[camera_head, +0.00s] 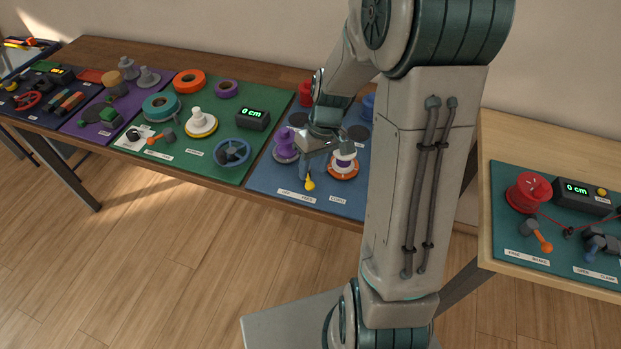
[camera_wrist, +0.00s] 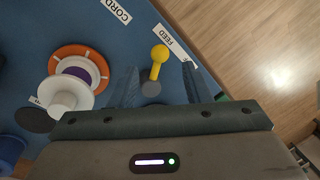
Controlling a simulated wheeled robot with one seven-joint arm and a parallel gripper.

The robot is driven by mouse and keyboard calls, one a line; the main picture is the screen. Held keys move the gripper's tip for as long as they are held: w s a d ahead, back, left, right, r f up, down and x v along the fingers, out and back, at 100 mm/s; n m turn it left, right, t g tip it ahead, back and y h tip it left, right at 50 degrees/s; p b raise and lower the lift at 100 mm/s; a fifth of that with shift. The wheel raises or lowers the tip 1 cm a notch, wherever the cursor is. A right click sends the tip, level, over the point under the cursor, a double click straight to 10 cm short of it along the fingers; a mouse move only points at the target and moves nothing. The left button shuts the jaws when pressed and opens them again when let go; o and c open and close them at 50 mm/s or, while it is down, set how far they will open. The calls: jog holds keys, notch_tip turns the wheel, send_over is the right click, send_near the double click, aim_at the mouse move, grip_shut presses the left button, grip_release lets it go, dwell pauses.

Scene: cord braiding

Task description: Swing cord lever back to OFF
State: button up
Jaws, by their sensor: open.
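The cord lever (camera_head: 309,182) is a short yellow arm with a round knob, on the blue mat (camera_head: 262,181) near its front edge. In the head view its knob points toward the front labels, close to the middle one. The wrist view shows the lever (camera_wrist: 157,62) rising from a grey pivot, with the knob near the FEED label (camera_wrist: 175,42). My gripper (camera_wrist: 160,72) is open, and its two fingers appear on either side of the lever, apart from it. Whether the fingers are down at lever height is unclear. In the head view my gripper (camera_head: 318,147) is above the mat.
An orange-and-white spool (camera_head: 343,163) stands right of the lever, and a purple spool (camera_head: 285,146) stands behind left. The CORD label (camera_wrist: 117,11) lies near the mat edge. My arm hides the mat's right part. A green mat (camera_head: 205,171) lies left.

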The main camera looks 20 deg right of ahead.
aim_at(310, 182)
jog(key=shift+s+a+f, duration=0.1)
jog(key=shift+a+f, duration=0.15)
jog(key=shift+f, duration=1)
jog(key=shift+a+f, duration=0.25)
jog(key=shift+f, duration=0.95)
grip_shut()
